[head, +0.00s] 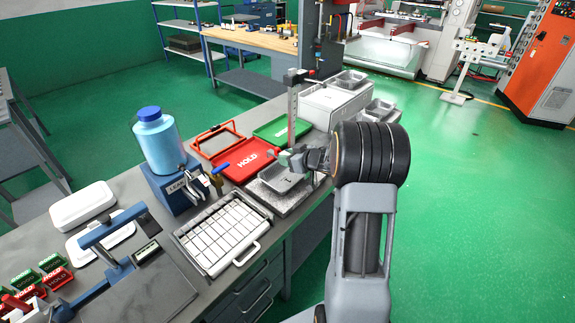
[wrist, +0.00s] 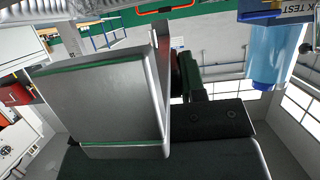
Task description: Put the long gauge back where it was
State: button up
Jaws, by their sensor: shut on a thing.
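The long gauge (head: 292,112) stands upright in the head view, a slim grey bar with reddish marks and a wider dark head at its top. My gripper (head: 299,158) is shut on it near its lower end. What the lower end touches is hard to tell. A small grey metal tray (head: 283,180) sits just below the gripper on a speckled grey plate (head: 262,197). In the wrist view my gripper (wrist: 178,82) shows dark fingers close beside a large grey metal face with green edges, which hides much of the left; I cannot tell what part that is.
A red HOLD tray (head: 235,168) and a green tray (head: 283,131) lie to the left and behind. A blue bottle (head: 160,140), a gridded white tray (head: 222,233) and a blue-handled tool (head: 112,229) crowd the bench's left.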

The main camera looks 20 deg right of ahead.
jog(key=shift+w+f, duration=0.2)
jog(key=shift+f, duration=0.4)
jog(key=shift+w+f, duration=0.2)
jog(key=shift+f, duration=0.95)
jog(key=shift+f, duration=0.2)
jog(key=o, duration=1.1)
jog(key=shift+s, duration=0.1)
jog(key=shift+f, duration=0.15)
